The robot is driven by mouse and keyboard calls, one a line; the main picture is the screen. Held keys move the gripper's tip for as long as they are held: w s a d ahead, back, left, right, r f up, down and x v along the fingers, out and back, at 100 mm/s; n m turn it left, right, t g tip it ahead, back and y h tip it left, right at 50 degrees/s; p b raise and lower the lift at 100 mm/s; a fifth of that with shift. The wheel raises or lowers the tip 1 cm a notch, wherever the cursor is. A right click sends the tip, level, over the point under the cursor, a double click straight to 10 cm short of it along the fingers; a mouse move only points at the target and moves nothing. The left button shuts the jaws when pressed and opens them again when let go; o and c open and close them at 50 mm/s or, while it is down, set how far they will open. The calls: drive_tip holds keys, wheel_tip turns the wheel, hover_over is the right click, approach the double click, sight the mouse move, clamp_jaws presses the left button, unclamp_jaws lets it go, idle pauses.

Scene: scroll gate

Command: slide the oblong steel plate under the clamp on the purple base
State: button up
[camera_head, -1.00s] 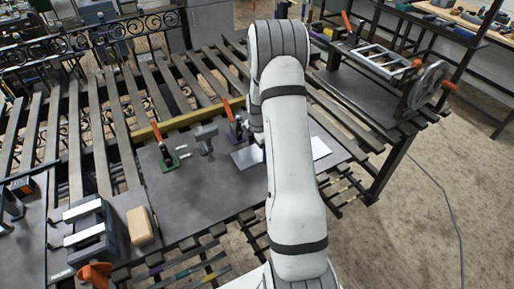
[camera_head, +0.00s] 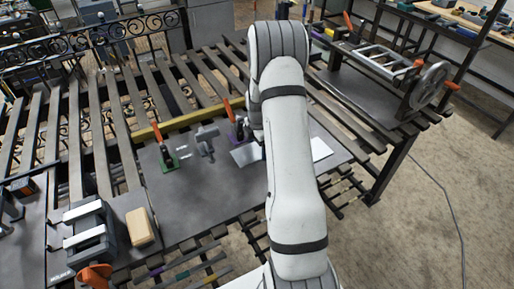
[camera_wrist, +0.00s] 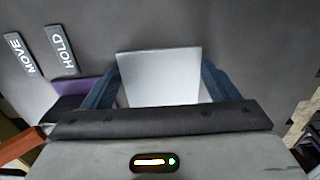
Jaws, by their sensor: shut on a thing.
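The oblong steel plate (camera_head: 244,155) lies on the dark bench top. Its left end shows beside my arm, and a bright part shows on the arm's other side. In the wrist view, the plate (camera_wrist: 160,76) sits between the two blue fingers of my gripper (camera_wrist: 160,92), which is shut on it. The purple base (camera_head: 237,138) carries a clamp with a raised orange handle (camera_head: 229,110), close to the plate's left end. The purple base also shows at the left finger in the wrist view (camera_wrist: 97,92). My arm hides the grasp in the head view; whether the plate is under the clamp cannot be told.
A green-base clamp (camera_head: 169,163) with an orange handle and a grey T-shaped piece (camera_head: 205,138) stand left of the purple base. MOVE (camera_wrist: 19,54) and HOLD (camera_wrist: 61,49) labels lie on the bench. A tan block (camera_head: 141,226) is at the front left.

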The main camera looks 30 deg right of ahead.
sight(257, 150)
drive_tip(key=shift+w+r, duration=0.2)
drive_tip(key=shift+w, duration=0.1)
drive_tip(key=shift+d, duration=0.1)
drive_tip(key=o, duration=1.3)
drive_tip(key=shift+w+r, duration=0.1)
drive_tip(key=shift+w+r+p, duration=0.1)
drive_tip(key=shift+r+p, duration=0.2)
drive_tip(key=shift+r, duration=0.25)
drive_tip(key=r+p, duration=0.1)
drive_tip(key=r, duration=0.1)
drive_tip(key=r+p, duration=0.1)
drive_tip(key=r, duration=0.1)
drive_tip(key=r+p, duration=0.1)
drive_tip(key=r, duration=0.1)
drive_tip(key=shift+s+r, duration=0.2)
drive_tip(key=shift+s, duration=0.2)
drive_tip(key=shift+s+f, duration=0.1)
drive_tip(key=shift+s, duration=0.1)
